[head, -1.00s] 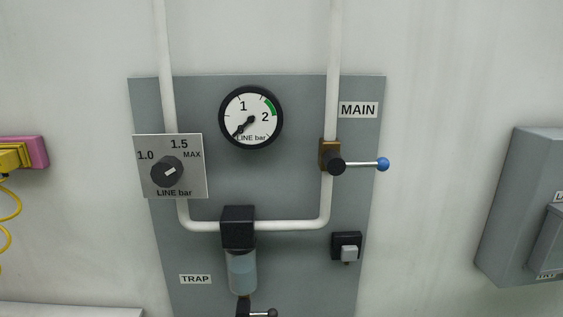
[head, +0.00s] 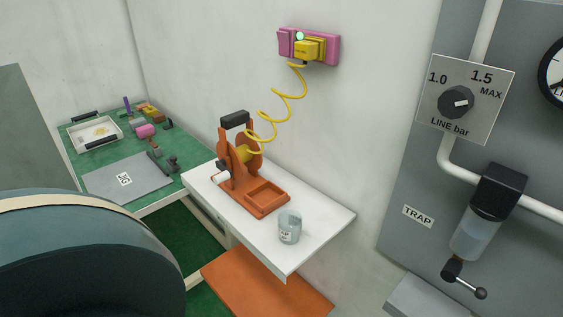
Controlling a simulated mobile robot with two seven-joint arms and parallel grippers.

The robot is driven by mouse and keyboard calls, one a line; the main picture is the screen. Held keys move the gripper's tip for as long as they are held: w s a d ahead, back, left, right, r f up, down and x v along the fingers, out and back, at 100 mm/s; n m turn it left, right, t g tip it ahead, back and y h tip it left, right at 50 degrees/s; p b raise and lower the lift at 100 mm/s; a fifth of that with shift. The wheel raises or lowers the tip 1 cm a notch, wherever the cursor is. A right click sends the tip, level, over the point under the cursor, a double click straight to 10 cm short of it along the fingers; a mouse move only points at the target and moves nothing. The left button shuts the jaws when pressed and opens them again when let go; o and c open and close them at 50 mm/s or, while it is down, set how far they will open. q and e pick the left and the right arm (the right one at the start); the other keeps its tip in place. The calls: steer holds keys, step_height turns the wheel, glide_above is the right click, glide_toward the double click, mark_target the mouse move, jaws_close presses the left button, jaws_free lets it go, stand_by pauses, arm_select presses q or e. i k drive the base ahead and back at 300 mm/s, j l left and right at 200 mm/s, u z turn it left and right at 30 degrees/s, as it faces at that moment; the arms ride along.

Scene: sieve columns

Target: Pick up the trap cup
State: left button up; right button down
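A small clear cup (head: 289,227) with a pale label stands upright on the white shelf (head: 325,217), near its front edge, in the head view; the label is too small to read, so I cannot tell whether it is the trap cup. The trap (head: 474,234) hangs on the grey wall panel at the right, beside the TRAP label (head: 418,216). It has a black head, a clear bluish bowl and a lever valve (head: 465,279) below. Neither of my grippers is in view.
An orange stand (head: 250,180) with a tray sits on the shelf, joined by a coiled yellow cable to a pink wall socket (head: 290,43). A green bench (head: 178,185) with several parts is at left. A large dark rounded shape (head: 90,265) fills the lower left.

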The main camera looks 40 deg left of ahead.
mark_target(290, 221)
steer(key=u, duration=1.2)
